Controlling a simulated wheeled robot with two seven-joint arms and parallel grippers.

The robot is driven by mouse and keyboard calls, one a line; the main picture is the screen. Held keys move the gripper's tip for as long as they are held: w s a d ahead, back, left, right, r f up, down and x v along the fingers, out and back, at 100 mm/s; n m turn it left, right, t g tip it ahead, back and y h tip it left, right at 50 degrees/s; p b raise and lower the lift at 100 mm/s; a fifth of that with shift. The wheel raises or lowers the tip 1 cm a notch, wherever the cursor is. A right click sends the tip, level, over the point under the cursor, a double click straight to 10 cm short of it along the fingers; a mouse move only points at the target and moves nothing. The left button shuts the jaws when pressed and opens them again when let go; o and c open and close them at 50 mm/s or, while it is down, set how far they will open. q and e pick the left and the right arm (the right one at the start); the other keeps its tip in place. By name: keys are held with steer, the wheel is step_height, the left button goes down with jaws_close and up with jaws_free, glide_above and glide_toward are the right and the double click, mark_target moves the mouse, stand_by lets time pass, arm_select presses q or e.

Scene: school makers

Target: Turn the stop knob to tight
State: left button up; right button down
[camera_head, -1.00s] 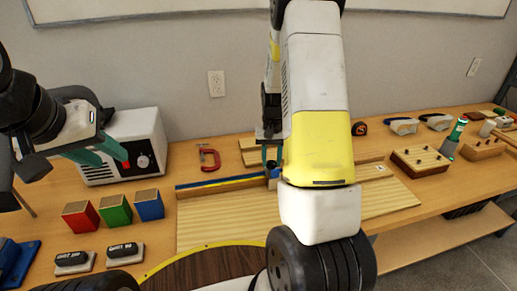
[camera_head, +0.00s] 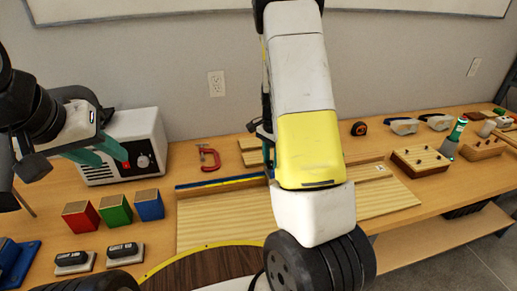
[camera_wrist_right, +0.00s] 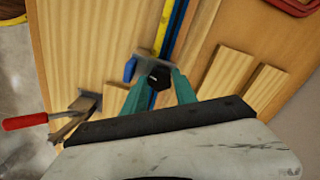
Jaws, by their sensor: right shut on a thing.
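The stop knob (camera_wrist_right: 159,76) is black and faceted, on a blue stop block (camera_wrist_right: 131,69) at the rail (camera_wrist_right: 166,45) with yellow and blue stripes. My right gripper (camera_wrist_right: 160,86) has its teal fingers on either side of the knob and is shut on it. In the head view the right arm hides the knob, and only a sliver of a teal finger (camera_head: 267,152) shows. The rail's left part (camera_head: 222,182) shows there. My left gripper (camera_head: 116,155) is open and empty in front of the white box with a red switch (camera_head: 125,145).
Red, green and blue blocks (camera_head: 115,210) and two dark-topped sanding blocks (camera_head: 122,252) stand at the left. A red clamp (camera_head: 209,158) lies behind the rail. Holed wooden blocks (camera_head: 420,160) stand at the right.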

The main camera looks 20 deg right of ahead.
mark_target(271, 162)
steer(key=shift+m, duration=0.5)
steer(key=c, duration=1.3)
jaws_free()
steer(key=shift+o, duration=0.2)
steer(key=shift+r, duration=3.95)
